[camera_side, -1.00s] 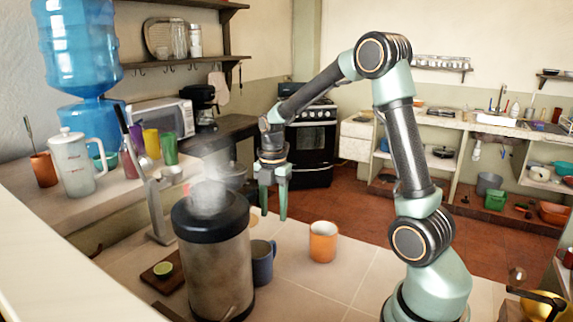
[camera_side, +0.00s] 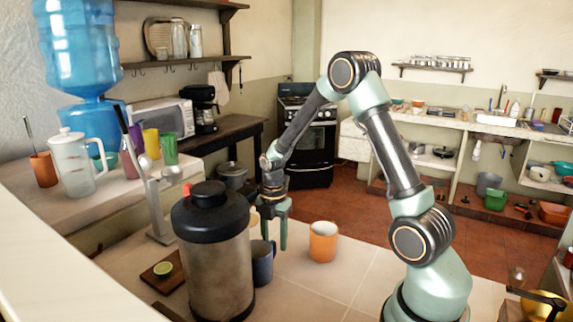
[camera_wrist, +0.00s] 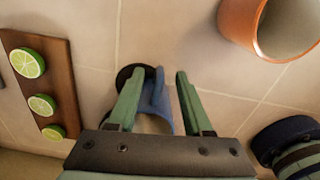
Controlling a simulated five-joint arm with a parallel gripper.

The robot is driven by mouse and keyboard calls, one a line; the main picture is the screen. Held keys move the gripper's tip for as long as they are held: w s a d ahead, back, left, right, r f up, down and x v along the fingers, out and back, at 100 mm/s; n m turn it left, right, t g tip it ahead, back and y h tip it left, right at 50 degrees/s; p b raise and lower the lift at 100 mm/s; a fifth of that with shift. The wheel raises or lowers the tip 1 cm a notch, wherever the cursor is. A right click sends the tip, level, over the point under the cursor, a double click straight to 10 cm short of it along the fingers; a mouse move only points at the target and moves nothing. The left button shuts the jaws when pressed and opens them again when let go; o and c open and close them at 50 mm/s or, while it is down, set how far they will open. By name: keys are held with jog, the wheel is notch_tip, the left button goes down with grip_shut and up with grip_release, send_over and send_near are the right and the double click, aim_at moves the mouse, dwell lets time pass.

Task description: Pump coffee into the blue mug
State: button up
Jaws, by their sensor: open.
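The blue mug (camera_side: 262,262) stands upright on the tiled counter, right beside the large steel pump pot (camera_side: 215,262) with a black top, which partly covers it in the side view. My gripper (camera_side: 273,236) is open and empty, fingers down, just above and behind the mug. In the wrist view, my gripper's fingers (camera_wrist: 157,80) point toward the blue mug (camera_wrist: 157,95), which shows between them, partly hidden. A dark round shape lies by the left finger; I cannot tell what it is. I cannot see into the mug.
An orange mug (camera_side: 323,242) stands to the right of the blue mug; it also shows in the wrist view (camera_wrist: 240,20). A wooden board (camera_side: 160,277) with lime pieces lies left of the pot. A grey lever press (camera_side: 155,200) stands behind the pot.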

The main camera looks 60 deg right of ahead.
jog(key=shift+f, duration=1.6)
grip_shut()
